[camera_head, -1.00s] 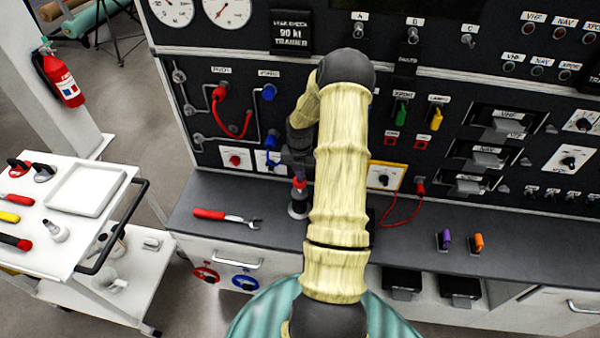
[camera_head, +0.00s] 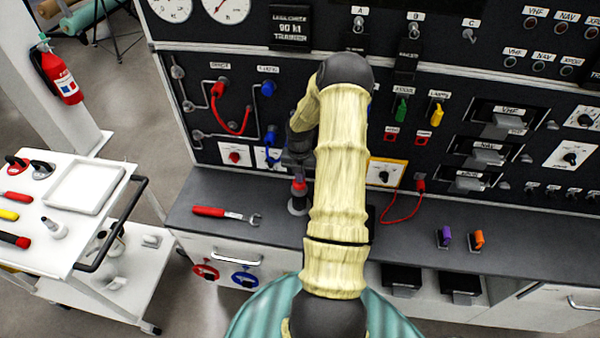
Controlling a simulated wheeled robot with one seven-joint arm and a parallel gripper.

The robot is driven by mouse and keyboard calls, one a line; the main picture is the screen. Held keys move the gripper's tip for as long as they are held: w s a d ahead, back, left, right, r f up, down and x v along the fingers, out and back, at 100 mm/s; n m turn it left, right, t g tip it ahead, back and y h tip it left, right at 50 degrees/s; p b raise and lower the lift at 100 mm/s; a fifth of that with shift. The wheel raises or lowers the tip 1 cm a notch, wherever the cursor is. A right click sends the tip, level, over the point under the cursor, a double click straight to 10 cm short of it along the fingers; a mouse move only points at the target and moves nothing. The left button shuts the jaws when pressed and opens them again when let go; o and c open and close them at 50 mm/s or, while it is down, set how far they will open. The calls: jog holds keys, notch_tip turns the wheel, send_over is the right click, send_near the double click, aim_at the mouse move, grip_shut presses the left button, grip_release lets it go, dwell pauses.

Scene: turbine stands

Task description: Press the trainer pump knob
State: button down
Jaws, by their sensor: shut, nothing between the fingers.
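No label that I can read marks the trainer pump knob, so I cannot tell which control it is. Close to my gripper (camera_head: 284,159) are a white plate with a red knob (camera_head: 235,158) and, right of it, a partly hidden white plate (camera_head: 262,160) below a blue valve handle (camera_head: 270,135). A yellow-edged plate with a black knob (camera_head: 384,174) is right of my arm. My gripper is shut and empty, low in front of the black panel. My forearm hides part of the panel, and contact cannot be told.
A red cable (camera_head: 405,212) hangs onto the bench at right. A white tool cart (camera_head: 75,215) stands at left.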

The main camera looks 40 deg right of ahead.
notch_tip(320, 180, up, 4)
jog(key=shift+p, duration=1.15)
notch_tip(320, 180, up, 10)
jog(key=b, duration=0.2)
jog(key=shift+f, duration=0.25)
jog(key=shift+a, duration=0.1)
jog(key=s+a+r+m+t, duration=0.1)
jog(key=s+a+r+m, duration=0.2)
jog(key=a+m, duration=0.5)
jog(key=s+a+r+m, duration=0.3)
jog(key=s+a+m, duration=0.2)
jog(key=a+m, duration=0.4)
jog(key=s+a+r+m+t, duration=0.1)
jog(key=s+a+r+m, duration=0.2)
jog(key=a+m, duration=0.6)
jog(key=s+a, duration=0.2)
jog(key=a, duration=0.1)
jog(key=shift+r+t, duration=0.3)
jog(key=shift+r, duration=0.05)
